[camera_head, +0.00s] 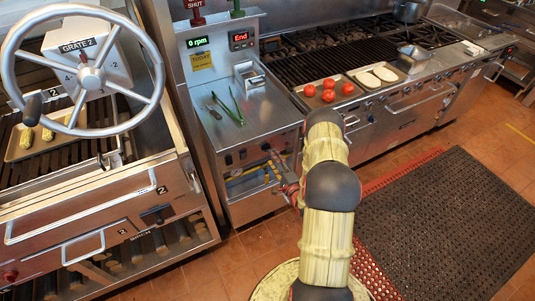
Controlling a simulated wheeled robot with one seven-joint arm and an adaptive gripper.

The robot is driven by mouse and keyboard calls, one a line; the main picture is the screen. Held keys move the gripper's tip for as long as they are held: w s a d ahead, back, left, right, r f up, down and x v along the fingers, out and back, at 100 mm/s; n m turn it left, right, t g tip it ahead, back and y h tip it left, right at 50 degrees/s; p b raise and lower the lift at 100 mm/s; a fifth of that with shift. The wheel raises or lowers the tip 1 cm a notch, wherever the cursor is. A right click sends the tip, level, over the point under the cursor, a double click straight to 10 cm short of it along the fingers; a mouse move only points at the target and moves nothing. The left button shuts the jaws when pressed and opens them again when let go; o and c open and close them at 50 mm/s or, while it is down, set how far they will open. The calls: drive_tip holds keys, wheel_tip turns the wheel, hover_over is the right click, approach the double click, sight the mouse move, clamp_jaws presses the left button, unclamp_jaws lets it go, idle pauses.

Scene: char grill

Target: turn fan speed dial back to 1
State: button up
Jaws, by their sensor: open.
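My arm reaches from the bottom of the view toward the front of the steel control cabinet (245,205). My gripper (281,183) is at the cabinet's lower right front, beside the yellow and blue pipes; it is open, small in view and partly hidden by my arm. I see nothing held in it. Small dark round knobs (228,159) sit on the cabinet's front panel, left of and above my gripper. I cannot tell which is the fan speed dial, or read its setting. A green display (197,42) above reads "0 rpm", and a red display (240,40) reads "End".
Green tongs (237,106) lie on the cabinet top. At left stands a grill with a large handwheel (90,76) marked "GRATE 2". At right, a range carries tomatoes (328,90) and a tray of pale food (376,75). A dark floor mat (450,220) lies before it.

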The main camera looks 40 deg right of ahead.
sight(267, 149)
drive_tip(key=shift+b+x, duration=0.3)
drive_tip(key=shift+x, duration=2.25)
drive_tip(key=c, duration=0.3)
drive_tip(key=c, duration=0.8)
drive_tip(key=shift+f, duration=0.1)
